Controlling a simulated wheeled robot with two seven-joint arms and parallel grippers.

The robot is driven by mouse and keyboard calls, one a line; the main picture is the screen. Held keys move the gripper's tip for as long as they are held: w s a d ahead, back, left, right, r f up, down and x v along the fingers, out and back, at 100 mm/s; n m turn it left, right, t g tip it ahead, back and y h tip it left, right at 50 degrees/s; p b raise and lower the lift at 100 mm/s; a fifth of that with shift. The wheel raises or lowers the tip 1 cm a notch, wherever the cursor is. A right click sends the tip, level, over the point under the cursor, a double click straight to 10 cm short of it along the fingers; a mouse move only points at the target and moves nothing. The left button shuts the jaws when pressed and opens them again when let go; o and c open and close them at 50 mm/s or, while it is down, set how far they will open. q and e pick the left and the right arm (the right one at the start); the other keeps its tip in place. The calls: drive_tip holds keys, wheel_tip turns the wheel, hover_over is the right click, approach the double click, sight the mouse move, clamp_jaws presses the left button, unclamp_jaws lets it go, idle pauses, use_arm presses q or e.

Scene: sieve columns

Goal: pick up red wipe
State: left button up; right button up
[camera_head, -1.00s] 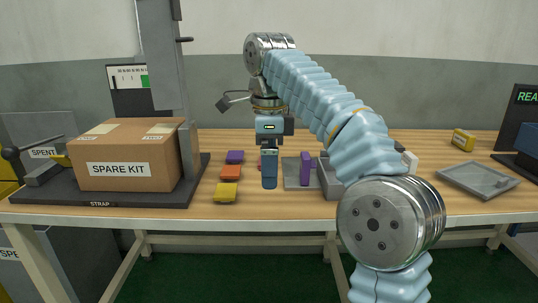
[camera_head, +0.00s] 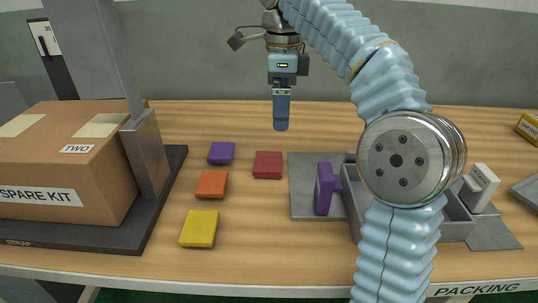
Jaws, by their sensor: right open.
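The red wipe (camera_head: 268,165) is a flat red block lying on the wooden table, right of the purple wipe (camera_head: 221,153) and upper right of the orange wipe (camera_head: 212,184). A yellow wipe (camera_head: 199,228) lies nearest the front edge. My right gripper (camera_head: 281,127) points down above and just behind the red wipe in the picture, apart from it. It is seen edge-on, so its fingers overlap; nothing shows between them, and it is open. My left gripper is not in view.
A cardboard box (camera_head: 62,160) marked SPARE KIT stands on a dark base at left beside a grey post. A grey mat (camera_head: 304,207) with a purple upright piece (camera_head: 323,190) and a grey tray (camera_head: 455,219) lie right of the red wipe. My right arm covers part of the tray.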

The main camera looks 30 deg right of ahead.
hover_over(278, 161)
drive_tip(key=f, duration=0.6)
drive_tip(key=shift+s+d+f+b, duration=0.15)
drive_tip(key=shift+s+f+b, duration=0.15)
drive_tip(key=shift+b, duration=0.1)
drive_tip(key=f, duration=0.4)
drive_tip(key=f+b, duration=0.1)
drive_tip(key=f, duration=0.1)
drive_tip(key=shift+w, duration=0.25)
drive_tip(key=c, duration=0.7)
drive_tip(key=shift+c, duration=0.2)
drive_tip(key=shift+r, duration=0.1)
drive_tip(key=shift+r, duration=0.5)
drive_tip(key=r, duration=0.1)
drive_tip(key=a+r, duration=0.1)
drive_tip(key=shift+r+p, duration=0.4)
drive_tip(key=s+a+r+p, duration=0.1)
drive_tip(key=s+a+r, duration=0.2)
drive_tip(key=a+r, duration=0.6)
drive_tip(key=a, duration=0.4)
